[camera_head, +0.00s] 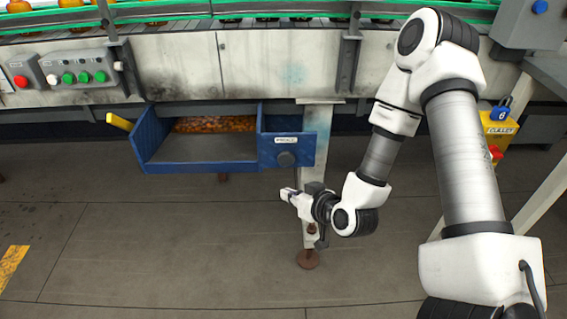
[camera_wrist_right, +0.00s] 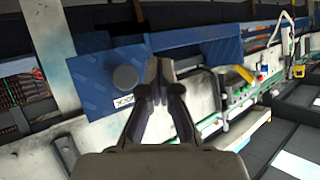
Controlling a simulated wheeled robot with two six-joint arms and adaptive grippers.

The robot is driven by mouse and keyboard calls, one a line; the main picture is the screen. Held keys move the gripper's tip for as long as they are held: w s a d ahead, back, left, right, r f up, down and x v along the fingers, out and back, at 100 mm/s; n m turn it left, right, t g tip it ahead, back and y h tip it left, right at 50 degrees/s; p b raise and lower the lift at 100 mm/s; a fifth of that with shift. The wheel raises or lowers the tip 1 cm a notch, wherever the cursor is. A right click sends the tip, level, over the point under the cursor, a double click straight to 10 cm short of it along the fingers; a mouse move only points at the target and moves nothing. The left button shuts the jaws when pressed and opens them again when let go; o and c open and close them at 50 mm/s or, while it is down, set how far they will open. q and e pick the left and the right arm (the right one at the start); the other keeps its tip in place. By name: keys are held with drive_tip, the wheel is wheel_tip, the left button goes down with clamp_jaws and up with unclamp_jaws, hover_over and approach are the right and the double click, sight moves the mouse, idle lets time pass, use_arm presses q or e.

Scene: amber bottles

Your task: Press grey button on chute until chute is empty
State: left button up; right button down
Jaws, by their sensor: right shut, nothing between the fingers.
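The blue chute (camera_head: 147,142) hangs under the conveyor in the head view. Brown-orange pieces (camera_head: 215,124) lie at its back, and its front floor is bare. The grey round button (camera_head: 286,159) is on the blue panel at the chute's right; it also shows in the right wrist view (camera_wrist_right: 125,77), left of the fingers. My right gripper (camera_head: 285,194) is shut and empty, below the button and apart from it in the head view. Its fingertips also show in the wrist view (camera_wrist_right: 160,62). My left gripper is not in view.
A control box with green buttons (camera_head: 78,72) is on the conveyor's front at the left. A yellow handle (camera_head: 119,121) sticks out at the chute's left. A pale support leg (camera_head: 316,140) stands behind my right gripper. A yellow box (camera_head: 497,130) is at the right. The floor in front is clear.

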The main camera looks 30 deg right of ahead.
sight(284, 162)
drive_tip(key=w+d+p, duration=0.1)
drive_tip(key=w+d, duration=0.3)
drive_tip(key=w, duration=0.3)
drive_tip(key=shift+w+d, duration=0.2)
drive_tip(key=shift+d, duration=0.15)
drive_tip(key=shift+w, duration=0.1)
idle(1.1)
drive_tip(key=shift+w+d, duration=0.2)
drive_tip(key=shift+w, duration=0.1)
drive_tip(key=shift+w+d, duration=0.5)
drive_tip(key=shift+w, duration=0.25)
idle(1.0)
drive_tip(key=shift+s+a+p, duration=0.2)
drive_tip(key=shift+s+a, duration=0.15)
drive_tip(key=shift+s, duration=0.25)
drive_tip(key=shift+s+a+p, duration=0.15)
drive_tip(key=shift+s+a, duration=0.2)
drive_tip(key=shift+s, duration=0.2)
